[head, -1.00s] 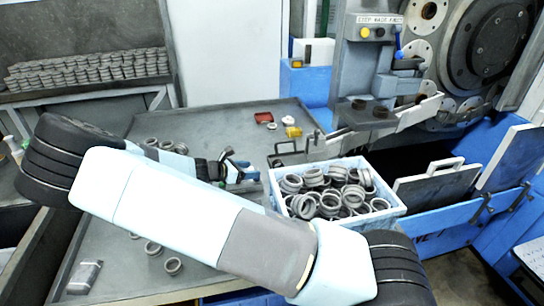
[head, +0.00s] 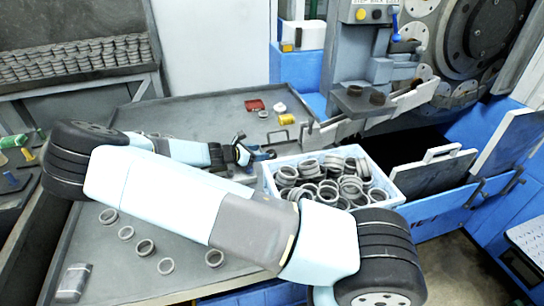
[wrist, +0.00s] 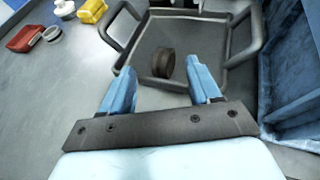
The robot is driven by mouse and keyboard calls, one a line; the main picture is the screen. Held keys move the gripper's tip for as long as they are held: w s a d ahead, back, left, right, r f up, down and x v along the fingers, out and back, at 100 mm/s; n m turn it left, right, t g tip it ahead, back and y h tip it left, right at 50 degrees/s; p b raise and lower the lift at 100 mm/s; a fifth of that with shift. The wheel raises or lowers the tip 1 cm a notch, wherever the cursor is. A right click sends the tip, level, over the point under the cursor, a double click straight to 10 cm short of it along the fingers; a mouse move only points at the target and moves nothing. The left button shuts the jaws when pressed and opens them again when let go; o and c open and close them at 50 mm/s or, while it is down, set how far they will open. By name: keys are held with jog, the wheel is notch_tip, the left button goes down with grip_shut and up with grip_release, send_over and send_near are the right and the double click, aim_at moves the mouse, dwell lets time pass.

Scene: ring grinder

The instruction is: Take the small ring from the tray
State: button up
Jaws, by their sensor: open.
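The small ring (wrist: 163,62) is dark brown and stands on its edge in a shallow grey tray (wrist: 205,32) with raised handles, in the wrist view. My gripper (wrist: 160,85) is open and empty. Its two blue fingers point toward the tray, with the ring between and beyond their tips in the picture; I see no contact. In the head view my gripper (head: 258,154) is over the table at the left edge of the ring crate. The grey tray (head: 325,133) shows only partly there, and I cannot make out its ring.
A white crate (head: 392,199) full of grey rings stands close right of my gripper. A red item (head: 255,105), a white piece (head: 280,107) and a yellow block (head: 287,119) lie behind. Loose rings (head: 145,247) lie on the table (head: 190,280). The machine (head: 375,70) stands beyond.

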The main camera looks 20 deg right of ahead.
aim_at(270, 152)
jog(key=shift+x, duration=2.65)
jog(key=shift+s+d, duration=0.1)
jog(key=shift+s, duration=0.05)
grip_shut()
